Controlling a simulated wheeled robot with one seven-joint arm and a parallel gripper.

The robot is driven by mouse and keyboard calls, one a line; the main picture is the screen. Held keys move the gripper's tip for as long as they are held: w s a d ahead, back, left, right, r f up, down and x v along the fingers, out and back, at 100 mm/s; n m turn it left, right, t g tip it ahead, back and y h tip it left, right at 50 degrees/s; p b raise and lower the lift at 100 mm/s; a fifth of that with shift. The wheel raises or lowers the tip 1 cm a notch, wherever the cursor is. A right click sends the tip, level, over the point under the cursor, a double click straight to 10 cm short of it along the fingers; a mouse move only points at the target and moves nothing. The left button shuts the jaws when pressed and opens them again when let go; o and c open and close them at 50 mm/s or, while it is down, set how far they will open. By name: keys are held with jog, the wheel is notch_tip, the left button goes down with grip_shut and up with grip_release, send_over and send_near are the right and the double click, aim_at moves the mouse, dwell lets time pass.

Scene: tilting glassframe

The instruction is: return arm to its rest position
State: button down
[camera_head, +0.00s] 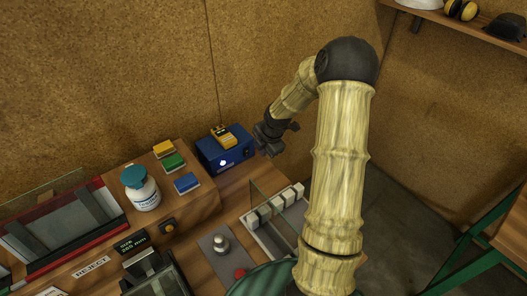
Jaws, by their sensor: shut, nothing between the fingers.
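My arm, with pale yellow ridged links and a dark round elbow, rises from the bottom of the head view and bends down to the left. My gripper (271,144) is dark and small in the picture, at the right side of a blue box (226,150) on the wooden bench. Its fingers are shut and hold nothing. I cannot tell whether it touches the box.
A white jar with a teal lid (141,190) stands on the bench near coloured blocks (174,161). A tray with grey blocks (270,217) and a knob (220,243) lie below my gripper. A wall shelf (465,22) is at upper right.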

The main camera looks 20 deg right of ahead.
jog(key=shift+a, duration=0.1)
notch_tip(320, 180, up, 10)
jog(key=p, duration=1)
jog(key=shift+s, duration=0.2)
